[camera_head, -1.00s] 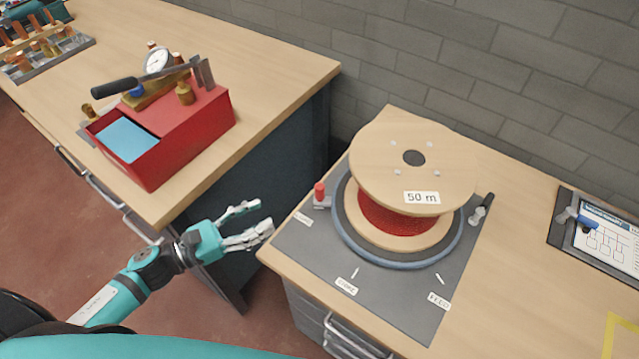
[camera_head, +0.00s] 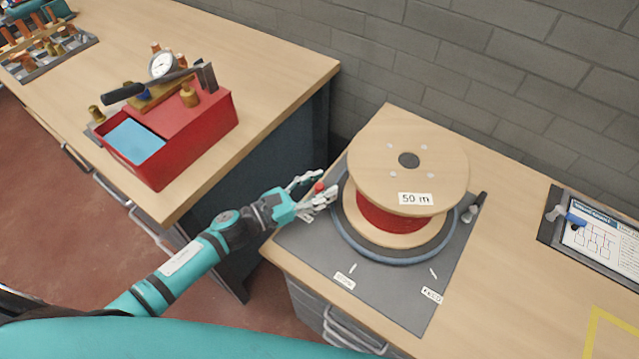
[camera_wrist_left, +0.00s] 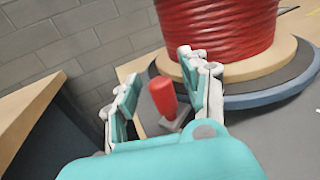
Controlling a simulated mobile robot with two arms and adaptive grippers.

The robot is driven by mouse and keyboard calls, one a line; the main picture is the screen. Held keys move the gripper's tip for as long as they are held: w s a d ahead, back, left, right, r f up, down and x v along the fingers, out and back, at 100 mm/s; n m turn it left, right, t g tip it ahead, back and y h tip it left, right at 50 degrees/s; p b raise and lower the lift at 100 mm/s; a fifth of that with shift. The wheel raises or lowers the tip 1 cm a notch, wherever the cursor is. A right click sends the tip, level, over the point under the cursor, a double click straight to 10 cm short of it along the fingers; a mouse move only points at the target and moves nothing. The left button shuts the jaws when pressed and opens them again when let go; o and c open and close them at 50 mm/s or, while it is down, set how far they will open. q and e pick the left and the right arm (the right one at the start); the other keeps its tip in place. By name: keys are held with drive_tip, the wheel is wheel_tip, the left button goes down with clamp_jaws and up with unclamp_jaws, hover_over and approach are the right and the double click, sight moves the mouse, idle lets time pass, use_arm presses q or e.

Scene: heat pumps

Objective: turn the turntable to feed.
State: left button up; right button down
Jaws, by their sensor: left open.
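The turntable (camera_head: 372,254) is a dark disc with a blue-grey rim on a grey base plate (camera_head: 385,300). It carries a wooden spool (camera_head: 375,160) of red cable marked "50 m". A red knob (camera_head: 319,187) stands at the turntable's left edge; the wrist view shows the red knob (camera_wrist_left: 163,96) upright between the open fingers. My left gripper (camera_head: 316,190) is open around the knob, and I cannot tell whether a finger touches it. The FEED label (camera_head: 432,295) is at the plate's front right, with a white tick beside it. Another label (camera_head: 344,281) is at the front left.
A black-handled part (camera_head: 474,208) sits at the turntable's right. A clipboard with a diagram (camera_head: 600,240) lies further right. A red box with a gauge (camera_head: 170,135) stands on the left bench (camera_head: 270,75). A gap separates the benches. A brick wall stands behind.

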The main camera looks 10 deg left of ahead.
use_arm(q)
drive_tip(key=shift+c, duration=0.3)
clamp_jaws()
drive_tip(key=shift+w, duration=0.1)
idle(0.4)
